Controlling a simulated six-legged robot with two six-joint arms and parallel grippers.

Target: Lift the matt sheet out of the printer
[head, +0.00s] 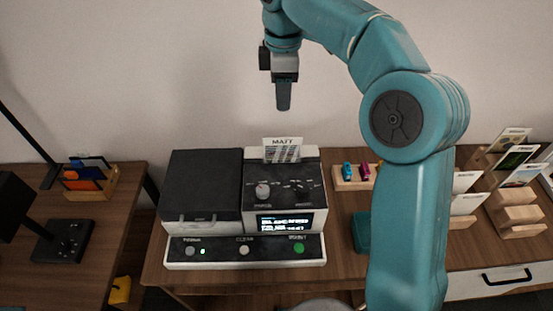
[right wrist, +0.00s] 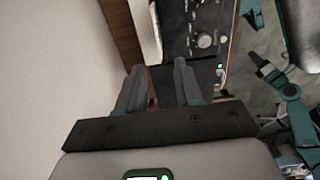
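The matt sheet (head: 282,150) is a small white card marked MATT with dark stripes. It stands upright out of the back top of the printer (head: 312,210), and its lower end is hidden inside. The printer has a dark knob panel, a small lit screen and a button strip in front. My right gripper (head: 283,108) points down above the sheet, apart from it. In the right wrist view the right gripper (right wrist: 158,72) shows two parted fingers with nothing clearly between them. A pale strip beyond the fingers is too unclear to name. My left gripper cannot be made out.
A dark-lidded unit (head: 203,185) adjoins the printer on the left. Right of it, a wooden holder (head: 350,178) carries small coloured pieces, and wooden card racks (head: 515,215) stand farther right. A card box (head: 92,183) and lamp base (head: 63,240) sit on the left table. The wall is close behind.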

